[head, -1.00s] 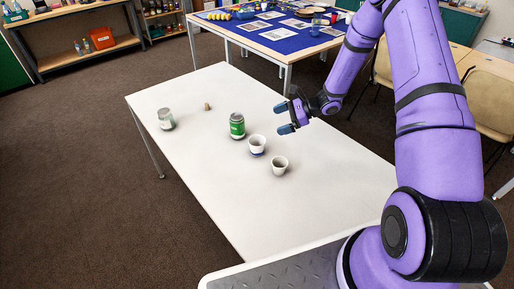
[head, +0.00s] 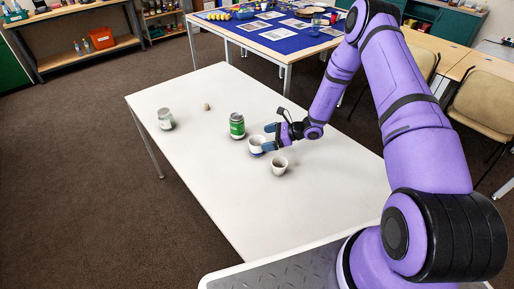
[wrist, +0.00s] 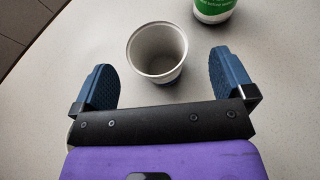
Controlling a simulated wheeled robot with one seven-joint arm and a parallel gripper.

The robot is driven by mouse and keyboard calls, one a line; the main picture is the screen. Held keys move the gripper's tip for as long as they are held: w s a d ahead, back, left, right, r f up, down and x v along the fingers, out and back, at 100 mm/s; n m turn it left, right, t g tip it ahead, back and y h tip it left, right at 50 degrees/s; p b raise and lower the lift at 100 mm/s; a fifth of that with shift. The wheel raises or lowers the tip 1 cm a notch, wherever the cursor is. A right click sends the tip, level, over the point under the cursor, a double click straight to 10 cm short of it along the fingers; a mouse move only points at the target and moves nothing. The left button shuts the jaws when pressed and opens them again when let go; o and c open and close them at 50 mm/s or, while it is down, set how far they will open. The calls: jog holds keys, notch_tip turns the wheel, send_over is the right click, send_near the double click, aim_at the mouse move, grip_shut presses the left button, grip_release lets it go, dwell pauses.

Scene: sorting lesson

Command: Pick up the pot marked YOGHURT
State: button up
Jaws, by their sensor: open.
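Two small white pots stand upright on the white table. No lettering on either is readable, so I cannot tell which says YOGHURT. My gripper (head: 269,138) is open at the farther pot. In the wrist view an open, empty white pot (wrist: 157,50) stands between my two blue fingertips (wrist: 161,66), with a gap on each side. A trace of blue shows under its rim.
A green-labelled jar (head: 237,126) stands just beyond the pot and also shows in the wrist view (wrist: 213,9). A glass jar (head: 166,120) and a small brown piece (head: 207,107) are farther left. The table's (head: 225,195) near part is clear.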

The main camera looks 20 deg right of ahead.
aim_at(257, 141)
jog(key=x, duration=0.5)
jog(key=shift+s+a, duration=0.1)
jog(key=shift+s, duration=0.1)
jog(key=shift+c, duration=0.5)
jog(key=c, duration=0.8)
